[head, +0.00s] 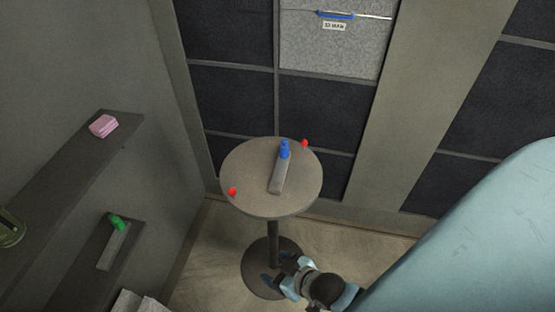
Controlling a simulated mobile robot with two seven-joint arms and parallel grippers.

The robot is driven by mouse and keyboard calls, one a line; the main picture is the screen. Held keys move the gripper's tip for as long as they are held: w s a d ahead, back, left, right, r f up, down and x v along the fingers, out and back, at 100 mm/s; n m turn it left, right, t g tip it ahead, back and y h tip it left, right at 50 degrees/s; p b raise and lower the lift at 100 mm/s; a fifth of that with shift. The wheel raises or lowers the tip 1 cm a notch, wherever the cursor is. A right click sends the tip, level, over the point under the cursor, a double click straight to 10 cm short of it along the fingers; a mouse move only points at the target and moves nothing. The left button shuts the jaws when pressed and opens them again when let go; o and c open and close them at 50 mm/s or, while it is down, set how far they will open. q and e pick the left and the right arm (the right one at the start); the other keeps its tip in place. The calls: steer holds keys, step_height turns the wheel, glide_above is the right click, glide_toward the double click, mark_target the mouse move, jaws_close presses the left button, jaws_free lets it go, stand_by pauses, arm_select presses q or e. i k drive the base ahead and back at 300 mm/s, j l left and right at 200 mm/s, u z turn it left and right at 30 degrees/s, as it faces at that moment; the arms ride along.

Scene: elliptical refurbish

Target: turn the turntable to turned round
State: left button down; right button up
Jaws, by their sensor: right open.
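The turntable (247,165) is a round grey-brown disc on a dark post with a round foot (252,270). Two red knobs stand at its rim, one at the front left (232,191) and one at the back right (304,143). A grey bottle with a blue top (279,172) is on the disc, right of its middle. My right gripper (273,271) is open and empty in the picture below the disc, overlapping the post's foot. It appears apart from the disc and knobs. My left gripper is out of view.
Shelves on the left wall hold a pink block (103,125), a green-topped bottle (116,234) and a green round container (10,228). Dark panelled compartments stand behind the turntable, with a speckled light drawer front (345,55) bearing a blue handle. Some floor shows around the foot.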

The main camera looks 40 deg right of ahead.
mark_target(245, 175)
steer(key=z, duration=1.05)
